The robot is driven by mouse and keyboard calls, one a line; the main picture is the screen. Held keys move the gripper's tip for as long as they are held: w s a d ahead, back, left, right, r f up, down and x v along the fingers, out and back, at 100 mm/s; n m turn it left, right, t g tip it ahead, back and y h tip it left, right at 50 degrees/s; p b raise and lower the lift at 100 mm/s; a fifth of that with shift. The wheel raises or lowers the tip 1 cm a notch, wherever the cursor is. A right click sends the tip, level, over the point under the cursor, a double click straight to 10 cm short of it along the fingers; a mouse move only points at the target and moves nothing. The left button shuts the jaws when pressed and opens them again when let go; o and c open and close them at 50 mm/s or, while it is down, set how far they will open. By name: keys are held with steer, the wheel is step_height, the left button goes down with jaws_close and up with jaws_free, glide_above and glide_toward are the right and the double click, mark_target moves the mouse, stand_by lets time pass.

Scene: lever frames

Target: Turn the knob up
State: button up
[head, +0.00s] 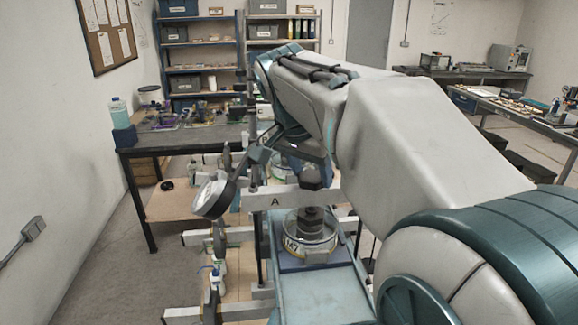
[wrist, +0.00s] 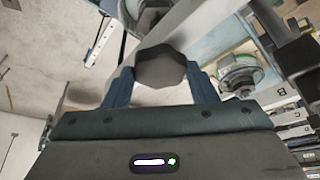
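A dark, many-sided knob (wrist: 161,68) sits between the two blue fingers of my gripper (wrist: 160,85) in the wrist view. The fingers flank it at both sides, very close to its edges. I cannot tell whether they press on it. In the head view, the dark knob (head: 311,178) shows just below my gripper (head: 312,163), above a round glass-walled unit (head: 310,242) marked M7. A pale bar (head: 277,201) marked A runs beside it. My arm hides part of the gripper and of the space behind it.
A round, white-faced disc on a dark arm (head: 213,196) stands left of the knob. More pale bars and similar units stand behind; one unit (wrist: 238,75) shows right of my gripper in the wrist view. A cluttered workbench (head: 180,140) stands at the back left. The floor at left is clear.

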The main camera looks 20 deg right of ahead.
steer(key=shift+c, duration=0.9)
